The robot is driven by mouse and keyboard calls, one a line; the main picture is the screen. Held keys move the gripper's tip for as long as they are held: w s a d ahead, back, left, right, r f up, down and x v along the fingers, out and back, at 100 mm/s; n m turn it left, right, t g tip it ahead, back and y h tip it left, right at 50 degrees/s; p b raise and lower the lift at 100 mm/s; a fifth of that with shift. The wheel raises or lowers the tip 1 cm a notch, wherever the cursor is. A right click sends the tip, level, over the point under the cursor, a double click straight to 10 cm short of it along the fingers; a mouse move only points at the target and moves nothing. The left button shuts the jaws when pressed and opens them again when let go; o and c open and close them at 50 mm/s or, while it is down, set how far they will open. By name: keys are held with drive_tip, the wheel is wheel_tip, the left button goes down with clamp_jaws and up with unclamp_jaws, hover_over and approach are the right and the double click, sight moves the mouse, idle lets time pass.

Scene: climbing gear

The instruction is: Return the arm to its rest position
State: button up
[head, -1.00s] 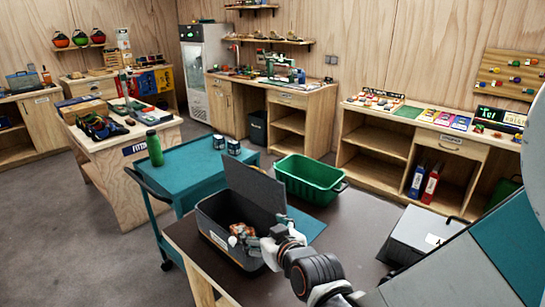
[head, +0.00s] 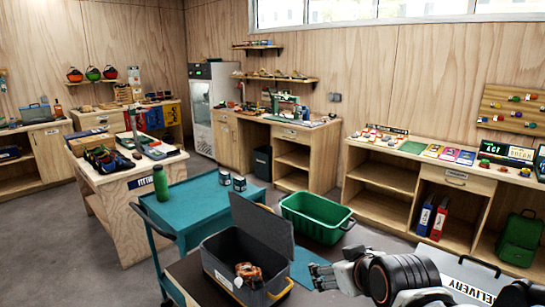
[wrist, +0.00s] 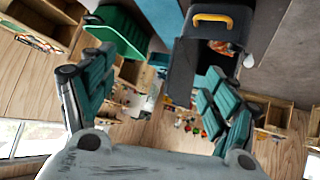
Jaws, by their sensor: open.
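My gripper (head: 321,277) is in the lower right of the head view, to the right of a dark grey toolbox (head: 222,275) and apart from it. In the wrist view my gripper (wrist: 160,92) shows its two teal fingers spread wide, with nothing held between them. My arm runs from it to the lower right edge of the head view. The toolbox stands with its lid (head: 262,226) raised. An orange-brown item (head: 248,272) lies inside it. The toolbox's yellow handle (wrist: 212,20) shows at the top of the wrist view.
A green crate (head: 318,216) stands behind the toolbox. A teal cart (head: 195,207) with a green bottle (head: 160,182) and two dark cups is to the left. A grey delivery box (head: 470,276) sits at lower right, beside my arm. Open floor lies at left.

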drive_tip(key=s+d+f+m+g+h, duration=0.1)
drive_tip(key=s+d+m+g, duration=0.2)
drive_tip(key=s+d, duration=0.4)
drive_tip(key=s, duration=0.7)
drive_tip(key=shift+m, duration=0.4)
